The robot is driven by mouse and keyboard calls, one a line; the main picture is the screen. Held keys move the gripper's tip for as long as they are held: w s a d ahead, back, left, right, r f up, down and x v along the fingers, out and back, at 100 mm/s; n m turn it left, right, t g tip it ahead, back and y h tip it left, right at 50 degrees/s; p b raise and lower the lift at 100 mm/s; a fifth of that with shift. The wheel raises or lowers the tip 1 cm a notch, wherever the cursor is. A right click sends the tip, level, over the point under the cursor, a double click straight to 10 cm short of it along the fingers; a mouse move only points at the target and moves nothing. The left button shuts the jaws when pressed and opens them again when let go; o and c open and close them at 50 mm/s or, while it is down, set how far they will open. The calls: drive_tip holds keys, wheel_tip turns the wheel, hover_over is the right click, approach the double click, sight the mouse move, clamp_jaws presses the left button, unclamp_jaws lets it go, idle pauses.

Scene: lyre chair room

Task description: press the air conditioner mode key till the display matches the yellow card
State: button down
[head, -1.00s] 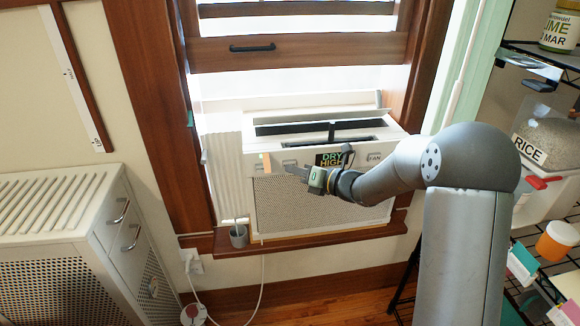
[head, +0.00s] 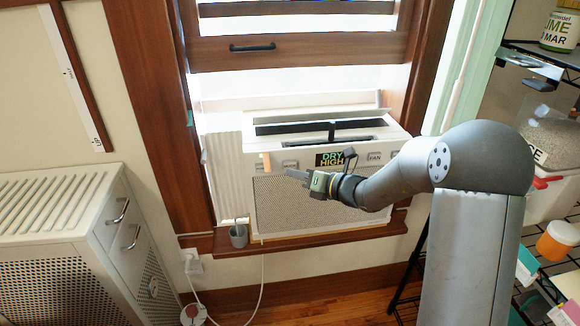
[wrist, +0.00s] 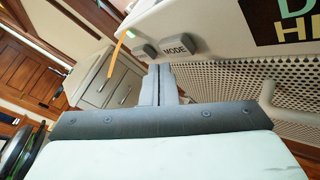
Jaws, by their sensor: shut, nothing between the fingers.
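The white air conditioner (head: 385,145) sits in the window. Its dark display (head: 329,159) reads "DRY" over "HIGH"; part of it shows in the wrist view (wrist: 285,18). The grey mode key (head: 290,164) is left of the display and is labelled "MODE" in the wrist view (wrist: 178,45). My gripper (head: 290,174) is shut and empty, in front of the grille, its tips just below the mode key; its fingers also show in the wrist view (wrist: 160,72). They look apart from the key. I cannot make out a yellow card with readable writing.
An orange strip (head: 266,162) hangs at the panel's left. A FAN key (head: 374,157) is right of the display. A small grey cup (head: 238,236) stands on the sill. A white cabinet (head: 60,220) is at left, a wire shelf with containers at right.

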drive_tip(key=shift+s+d, duration=0.25)
drive_tip(key=shift+s, duration=0.95)
drive_tip(key=shift+s+d, duration=0.25)
drive_tip(key=shift+s, duration=0.9)
drive_tip(key=s+n+g+h+p, duration=0.3)
drive_tip(key=s+n+g, duration=0.5)
drive_tip(key=s+n, duration=0.9)
drive_tip(key=s+d+n+h, duration=1)
drive_tip(key=s+d+n, duration=0.4)
drive_tip(key=n, duration=0.1)
drive_tip(key=shift+s+d+g+h, duration=0.15)
drive_tip(key=shift+s+g+h, duration=0.05)
drive_tip(key=shift+g+h, duration=0.1)
